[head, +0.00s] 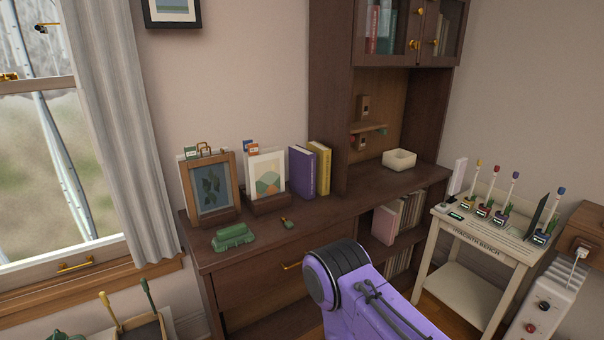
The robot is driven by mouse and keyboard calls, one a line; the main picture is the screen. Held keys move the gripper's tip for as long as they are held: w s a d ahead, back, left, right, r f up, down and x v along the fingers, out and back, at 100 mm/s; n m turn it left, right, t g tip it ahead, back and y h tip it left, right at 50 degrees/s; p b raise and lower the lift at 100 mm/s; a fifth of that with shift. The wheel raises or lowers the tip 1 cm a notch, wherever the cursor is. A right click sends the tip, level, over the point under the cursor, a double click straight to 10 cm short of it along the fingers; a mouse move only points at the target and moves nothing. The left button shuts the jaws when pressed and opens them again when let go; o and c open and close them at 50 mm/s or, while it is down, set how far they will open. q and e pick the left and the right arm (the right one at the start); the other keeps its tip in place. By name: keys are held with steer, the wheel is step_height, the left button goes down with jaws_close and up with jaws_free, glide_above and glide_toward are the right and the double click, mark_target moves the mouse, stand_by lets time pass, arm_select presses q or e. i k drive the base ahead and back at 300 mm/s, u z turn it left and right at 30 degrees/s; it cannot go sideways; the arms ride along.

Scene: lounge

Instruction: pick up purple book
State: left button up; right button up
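The purple book (302,172) stands upright on top of the dark wooden cabinet (262,238). A yellow book (321,165) stands right beside it on the right, close to the side panel of the tall hutch. A framed picture in a wooden holder stands to the left of the purple book. A purple arm link of mine rises at the bottom middle, in front of the cabinet. Neither of my grippers shows in the head view.
A white side table (466,295) with several small potted items stands at the right. The cabinet top's front strip is mostly clear.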

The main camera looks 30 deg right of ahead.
mark_target(302, 161)
steer(key=z, duration=2)
steer(key=i, duration=1.95)
steer(key=u, duration=0.15)
